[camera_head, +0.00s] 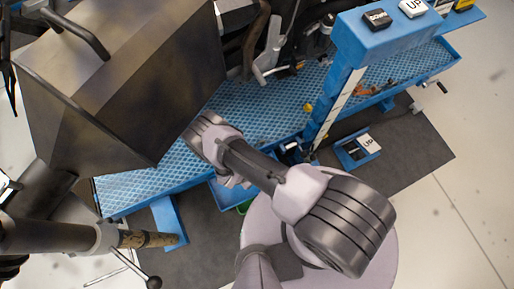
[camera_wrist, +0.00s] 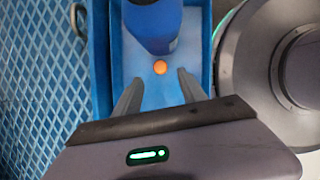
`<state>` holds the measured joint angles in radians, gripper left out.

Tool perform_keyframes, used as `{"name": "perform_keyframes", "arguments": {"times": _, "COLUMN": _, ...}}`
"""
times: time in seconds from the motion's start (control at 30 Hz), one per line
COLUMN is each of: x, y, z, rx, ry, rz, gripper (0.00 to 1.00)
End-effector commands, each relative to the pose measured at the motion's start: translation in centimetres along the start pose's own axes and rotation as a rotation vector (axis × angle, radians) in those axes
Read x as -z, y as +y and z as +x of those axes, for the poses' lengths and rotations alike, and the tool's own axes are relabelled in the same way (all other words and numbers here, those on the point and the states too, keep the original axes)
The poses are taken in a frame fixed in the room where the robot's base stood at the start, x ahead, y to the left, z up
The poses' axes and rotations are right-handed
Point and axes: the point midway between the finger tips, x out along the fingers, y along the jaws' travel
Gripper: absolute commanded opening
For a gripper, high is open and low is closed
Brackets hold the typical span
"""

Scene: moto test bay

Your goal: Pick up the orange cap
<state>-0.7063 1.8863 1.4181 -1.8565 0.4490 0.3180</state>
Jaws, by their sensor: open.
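The orange cap (camera_wrist: 160,67) is a small round orange spot in the wrist view. It lies on the floor of a narrow blue tray (camera_wrist: 200,60), just in front of a blue cylindrical object (camera_wrist: 153,28). My gripper (camera_wrist: 160,76) is open, with its two dark fingers on either side of the near part of the tray. The cap sits between and slightly beyond the fingertips, apart from both. In the head view my arm reaches down beside the blue lift, and its links hide the gripper's fingertips. I cannot make out the cap there.
The blue lift platform (camera_head: 255,110) has a textured deck, which borders the tray on the left in the wrist view (camera_wrist: 45,90). A large dark case (camera_head: 120,75) overhangs the deck. A blue post (camera_head: 375,30) carries DOWN and UP buttons. A dark mat (camera_head: 415,150) lies on the floor.

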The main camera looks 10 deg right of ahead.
Motion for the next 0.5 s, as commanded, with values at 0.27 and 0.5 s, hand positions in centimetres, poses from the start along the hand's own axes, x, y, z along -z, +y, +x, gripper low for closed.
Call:
{"name": "perform_keyframes", "arguments": {"times": 0.27, "x": -0.4, "y": -0.3, "z": 5.1, "rx": 0.002, "ry": 0.0, "rz": 0.002, "gripper": 0.49}}
{"name": "perform_keyframes", "arguments": {"times": 0.5, "x": -0.6, "y": -0.2, "z": 4.7, "rx": 0.001, "ry": 0.0, "rz": 0.001, "gripper": 0.37}}
